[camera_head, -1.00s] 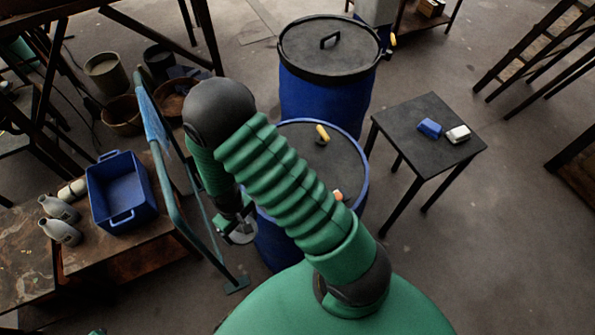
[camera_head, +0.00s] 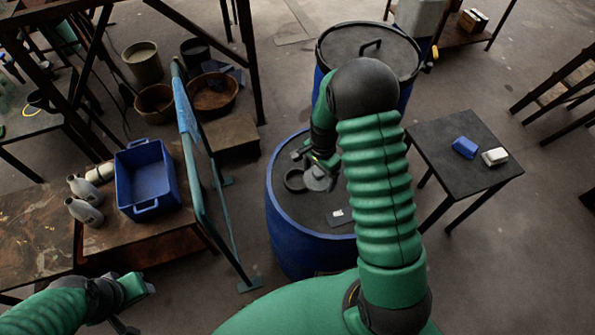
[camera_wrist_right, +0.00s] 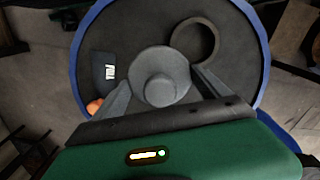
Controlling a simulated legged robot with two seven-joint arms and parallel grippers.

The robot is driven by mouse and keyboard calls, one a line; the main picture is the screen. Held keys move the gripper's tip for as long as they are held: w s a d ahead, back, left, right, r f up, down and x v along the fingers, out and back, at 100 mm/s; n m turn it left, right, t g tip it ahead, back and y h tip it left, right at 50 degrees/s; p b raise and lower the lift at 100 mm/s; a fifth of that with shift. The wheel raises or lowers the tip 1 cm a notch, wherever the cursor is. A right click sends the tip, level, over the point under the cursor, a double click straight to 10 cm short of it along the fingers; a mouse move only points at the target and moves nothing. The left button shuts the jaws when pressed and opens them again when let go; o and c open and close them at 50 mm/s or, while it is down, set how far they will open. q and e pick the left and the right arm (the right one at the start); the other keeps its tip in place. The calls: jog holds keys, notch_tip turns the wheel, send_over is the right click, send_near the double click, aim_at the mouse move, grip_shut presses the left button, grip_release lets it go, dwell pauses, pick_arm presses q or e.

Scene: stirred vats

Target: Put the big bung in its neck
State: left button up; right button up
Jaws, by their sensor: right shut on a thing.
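The big bung (camera_head: 318,182) is a grey round plug with a wide flange and a raised knob. My right gripper (camera_head: 320,168) is shut on it above the dark top of the near blue drum (camera_head: 274,215). In the right wrist view the bung (camera_wrist_right: 160,78) sits between the two fingers (camera_wrist_right: 163,92). The neck (camera_wrist_right: 195,42) is a dark open ring on the drum top, up and right of the bung there. In the head view the neck (camera_head: 295,180) is just left of the bung, which is outside it. My left gripper (camera_head: 135,300) is low at the left, its jaws unclear.
A dark plate with a white label (camera_head: 340,216) and an orange thing (camera_wrist_right: 95,106) lie on the drum top. A lidded blue drum (camera_head: 365,50) stands behind. A blue rail (camera_head: 195,150) is left, beside a blue tub (camera_head: 146,180). A black table (camera_head: 465,185) is right.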

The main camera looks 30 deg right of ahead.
jog(key=w+a, duration=0.1)
jog(key=w, duration=0.1)
jog(key=w+a, duration=0.1)
jog(key=w, duration=0.1)
jog(key=w+a+p, duration=0.1)
jog(key=w, duration=0.1)
jog(key=shift+w+a+f, duration=0.15)
jog(key=shift+w+f, duration=0.05)
jog(key=shift+f, duration=0.15)
notch_tip(320, 180, down, 3)
jog(key=shift+f+p, duration=0.2)
jog(key=shift+p, duration=0.3)
jog(key=shift+w+f, duration=0.1)
jog(key=shift+f+b, duration=0.3)
jog(key=shift+b, duration=0.05)
jog(key=o, duration=1.2)
jog(key=shift+r, duration=0.1)
